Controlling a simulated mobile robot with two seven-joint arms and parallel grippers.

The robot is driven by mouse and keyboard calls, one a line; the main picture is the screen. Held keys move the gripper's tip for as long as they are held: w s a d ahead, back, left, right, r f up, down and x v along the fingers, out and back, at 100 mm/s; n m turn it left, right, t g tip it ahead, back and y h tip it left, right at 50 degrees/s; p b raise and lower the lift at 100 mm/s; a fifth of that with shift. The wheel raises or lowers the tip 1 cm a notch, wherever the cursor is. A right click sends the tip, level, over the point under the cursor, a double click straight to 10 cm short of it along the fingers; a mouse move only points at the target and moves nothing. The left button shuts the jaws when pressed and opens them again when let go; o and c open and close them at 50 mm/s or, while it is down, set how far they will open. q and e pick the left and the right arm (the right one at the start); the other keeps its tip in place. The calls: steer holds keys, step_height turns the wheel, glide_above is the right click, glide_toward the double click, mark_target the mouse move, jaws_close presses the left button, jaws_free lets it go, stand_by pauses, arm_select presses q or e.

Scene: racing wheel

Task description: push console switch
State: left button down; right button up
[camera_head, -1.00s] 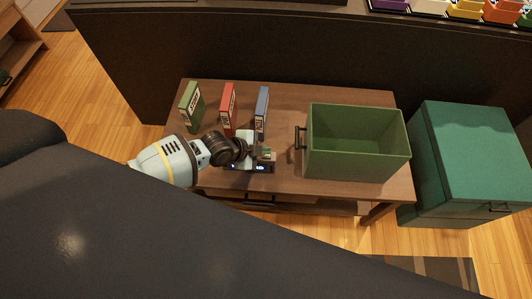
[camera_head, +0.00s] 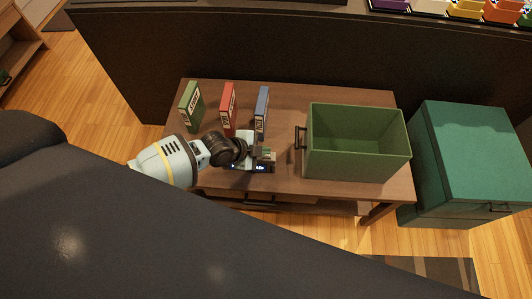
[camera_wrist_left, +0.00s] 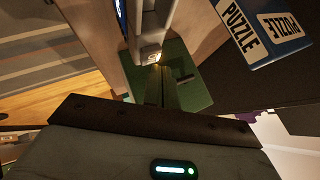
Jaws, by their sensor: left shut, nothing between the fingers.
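The console (camera_head: 262,168) is a small dark unit with blue-lit displays, near the front edge of the wooden table. My left gripper (camera_head: 262,153) is shut and empty, right over the console, and covers much of it. In the left wrist view, the closed dark fingers (camera_wrist_left: 167,92) reach up to a pale grey part with a small warm glow. I cannot tell whether they touch it. A blue-lit strip of the console (camera_wrist_left: 121,18) shows at the top. The switch cannot be clearly made out. My right gripper is in no view.
Green (camera_head: 190,106), red (camera_head: 228,108) and blue (camera_head: 261,108) boxes stand upright on the table (camera_head: 290,190), behind my gripper. A large open green bin (camera_head: 355,170) stands to the right. A green cabinet (camera_head: 475,150) stands beyond the table.

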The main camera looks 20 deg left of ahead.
arm_select(q)
steer(key=shift+f+b, duration=0.3)
steer(key=shift+f, duration=0.1)
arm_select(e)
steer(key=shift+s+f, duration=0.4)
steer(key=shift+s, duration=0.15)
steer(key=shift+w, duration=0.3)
arm_select(q)
steer(key=shift+r, duration=0.3)
steer(key=shift+r+p, duration=0.2)
steer(key=shift+p, duration=0.1)
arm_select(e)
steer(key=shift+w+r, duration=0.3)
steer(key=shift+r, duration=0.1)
